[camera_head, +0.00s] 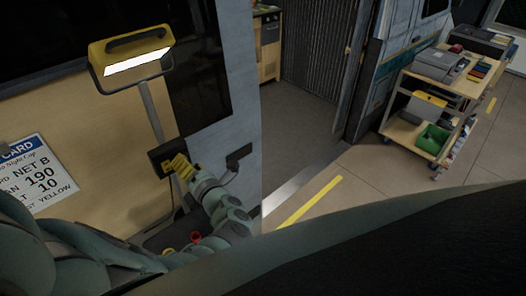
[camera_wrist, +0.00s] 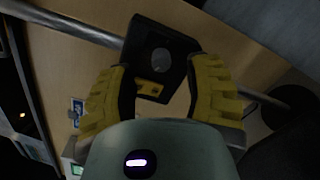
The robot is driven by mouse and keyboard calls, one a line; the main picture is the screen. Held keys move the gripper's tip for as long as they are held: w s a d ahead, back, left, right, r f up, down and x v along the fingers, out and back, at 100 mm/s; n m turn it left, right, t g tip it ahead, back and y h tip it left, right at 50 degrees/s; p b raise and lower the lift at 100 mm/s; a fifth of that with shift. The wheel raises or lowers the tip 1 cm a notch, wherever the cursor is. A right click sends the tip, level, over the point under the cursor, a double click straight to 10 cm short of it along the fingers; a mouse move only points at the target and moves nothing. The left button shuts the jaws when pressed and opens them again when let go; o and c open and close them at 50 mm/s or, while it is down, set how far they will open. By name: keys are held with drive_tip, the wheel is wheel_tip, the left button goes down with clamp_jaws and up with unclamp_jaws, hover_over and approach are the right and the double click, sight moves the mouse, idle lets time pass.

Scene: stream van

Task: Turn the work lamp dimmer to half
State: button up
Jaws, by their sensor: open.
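The work lamp (camera_head: 135,58) has a yellow head and is lit, on a grey pole at the left in the head view. A dark control box (camera_head: 165,156) is fixed on the pole below it. In the wrist view the black box (camera_wrist: 144,38) shows a round grey dimmer knob (camera_wrist: 161,62) and a yellow part (camera_wrist: 152,89) below it. My gripper (camera_head: 178,165) has yellow ribbed fingers and is at the box in the head view. In the wrist view my gripper (camera_wrist: 160,85) is open, its fingers on either side of the box's lower part. Contact cannot be told.
A card with printed text (camera_head: 38,178) is on the wooden panel at the left. A black door handle (camera_head: 238,158) is right of my gripper. A wooden cart (camera_head: 398,130) with equipment stands far right. The floor between is clear, with a yellow stripe (camera_head: 310,202).

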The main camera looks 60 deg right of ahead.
drive_tip(key=shift+x, duration=1)
clamp_jaws()
